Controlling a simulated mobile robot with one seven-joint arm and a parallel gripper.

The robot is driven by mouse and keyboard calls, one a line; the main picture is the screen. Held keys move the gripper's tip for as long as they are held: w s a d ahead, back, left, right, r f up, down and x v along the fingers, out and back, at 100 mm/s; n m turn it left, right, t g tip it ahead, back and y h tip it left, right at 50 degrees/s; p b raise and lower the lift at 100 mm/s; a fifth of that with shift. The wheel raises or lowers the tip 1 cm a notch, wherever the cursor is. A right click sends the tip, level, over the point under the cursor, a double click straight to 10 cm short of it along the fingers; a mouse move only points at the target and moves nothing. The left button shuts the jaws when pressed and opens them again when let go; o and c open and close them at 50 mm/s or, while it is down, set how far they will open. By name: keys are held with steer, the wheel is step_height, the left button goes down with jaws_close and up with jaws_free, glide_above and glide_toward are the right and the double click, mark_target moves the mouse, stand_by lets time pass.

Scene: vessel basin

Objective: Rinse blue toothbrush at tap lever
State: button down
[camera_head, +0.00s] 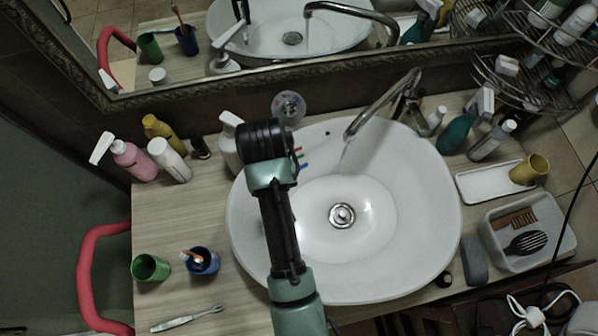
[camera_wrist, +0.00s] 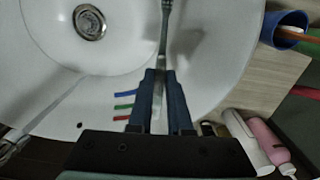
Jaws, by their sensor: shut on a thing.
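My gripper (camera_wrist: 160,76) is shut on a thin grey-white handle (camera_wrist: 166,28), a toothbrush by its shape. No blue shows on it. It reaches from between the fingers over the basin's white rim. In the head view my arm hides the fingers and the held thing, over the basin's back left. The tap (camera_head: 372,104), with its lever (camera_head: 409,84), stands behind the basin (camera_head: 440,215), to the right of my gripper. A pale streak below the spout looks like running water. The wrist view shows the tap (camera_wrist: 12,146) at lower left.
A green cup (camera_head: 150,267) and a blue cup (camera_head: 206,264) holding an orange-handled brush stand left of the basin. A pale toothbrush (camera_head: 187,318) lies in front of them. Bottles (camera_head: 133,160) stand at back left. A white tray (camera_head: 487,183) and grey bin (camera_head: 560,243) stand right.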

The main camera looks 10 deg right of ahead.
steer(key=shift+f+n, duration=0.55)
steer(key=shift+n, duration=0.05)
steer(key=shift+s+d+n+h+p, duration=0.15)
steer(key=shift+s+n+h+p, duration=0.15)
steer(key=shift+n+p, duration=0.4)
steer(key=shift+s+r+n+p, duration=0.2)
steer(key=shift+s+n+p, duration=0.1)
steer(key=shift+n+p, duration=0.5)
steer(key=n+p, duration=0.1)
steer(key=n, duration=0.1)
steer(key=r+n+h+p, duration=0.1)
steer(key=shift+s+d+n+p, duration=0.15)
steer(key=shift+s+n+p, duration=0.15)
steer(key=shift+s, duration=0.05)
steer(key=s+r+n+t+h+p, duration=0.1)
steer(key=s+r+n+t+p, duration=0.25)
steer(key=n+p, duration=0.45)
step_height(320, 180, down, 6)
steer(key=n+t+b, duration=0.2)
steer(key=n+b, duration=0.1)
steer(key=shift+w+d+f+b, duration=0.35)
steer(key=shift+w+d+b, duration=0.95)
steer(key=shift+w, duration=0.7)
steer(key=shift+w+d+f+b, duration=0.4)
steer(key=shift+w+d+b, duration=0.85)
steer(key=shift+w, duration=0.75)
steer(key=shift+w+d+f+b, duration=0.35)
steer(key=shift+w+d+b, duration=0.95)
steer(key=shift+w, duration=0.7)
steer(key=shift+d, duration=0.15)
